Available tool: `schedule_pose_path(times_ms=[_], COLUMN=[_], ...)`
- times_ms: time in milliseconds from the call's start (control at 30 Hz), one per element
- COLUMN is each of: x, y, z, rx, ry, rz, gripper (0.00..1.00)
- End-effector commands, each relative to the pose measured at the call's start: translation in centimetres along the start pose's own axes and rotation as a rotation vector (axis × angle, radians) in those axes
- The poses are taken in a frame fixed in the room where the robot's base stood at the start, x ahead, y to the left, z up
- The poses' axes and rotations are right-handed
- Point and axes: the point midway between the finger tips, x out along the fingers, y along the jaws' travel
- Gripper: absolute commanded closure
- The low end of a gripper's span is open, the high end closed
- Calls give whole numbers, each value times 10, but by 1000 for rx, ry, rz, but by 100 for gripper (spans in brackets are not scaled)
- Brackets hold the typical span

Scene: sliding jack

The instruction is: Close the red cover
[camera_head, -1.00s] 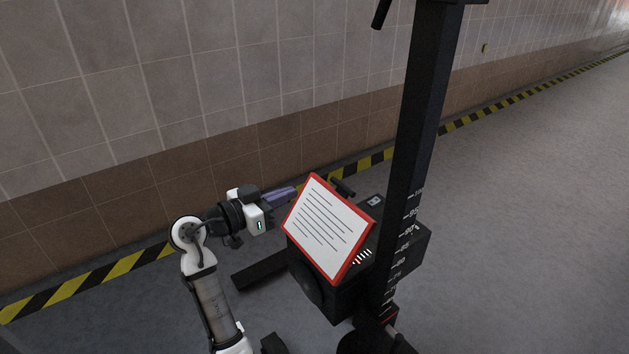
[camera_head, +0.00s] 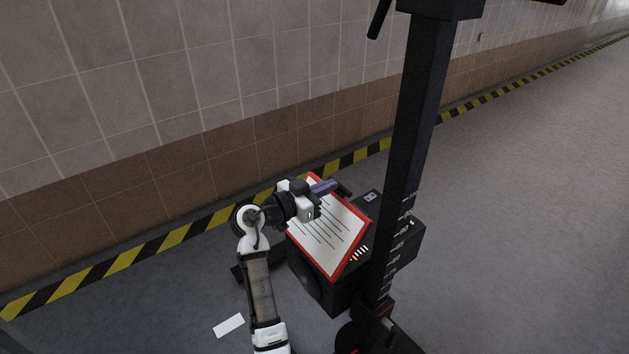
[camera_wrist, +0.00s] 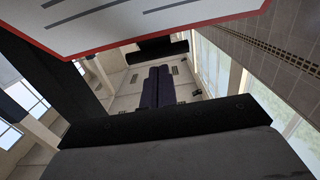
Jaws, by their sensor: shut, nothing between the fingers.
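The red cover (camera_head: 343,262) is a tilted panel with a red rim and a white lined face, standing raised on the black box of the jack (camera_head: 322,290). In the wrist view the cover (camera_wrist: 130,28) fills the top, with its red edge and white face near the camera. My gripper (camera_head: 333,186) is shut and empty. In the head view it overlaps the upper part of the cover; I cannot tell whether it touches it. In the wrist view the shut fingers (camera_wrist: 160,85) show just below the cover's edge.
The black column (camera_head: 410,130) with a white scale rises right beside the cover. A tiled wall (camera_head: 200,90) runs behind, with a yellow-black strip (camera_head: 150,250) along its foot. A small white sheet (camera_head: 229,325) lies on the floor. Open floor is at the right.

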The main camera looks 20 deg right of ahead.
Motion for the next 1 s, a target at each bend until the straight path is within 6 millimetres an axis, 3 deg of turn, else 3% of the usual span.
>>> schedule_pose_path(times_ms=[667, 1000], x=[10, 50], y=[0, 0], z=[6, 21], rx=[2, 4], ry=[-30, -237], rz=[1, 2], gripper=[100, 100])
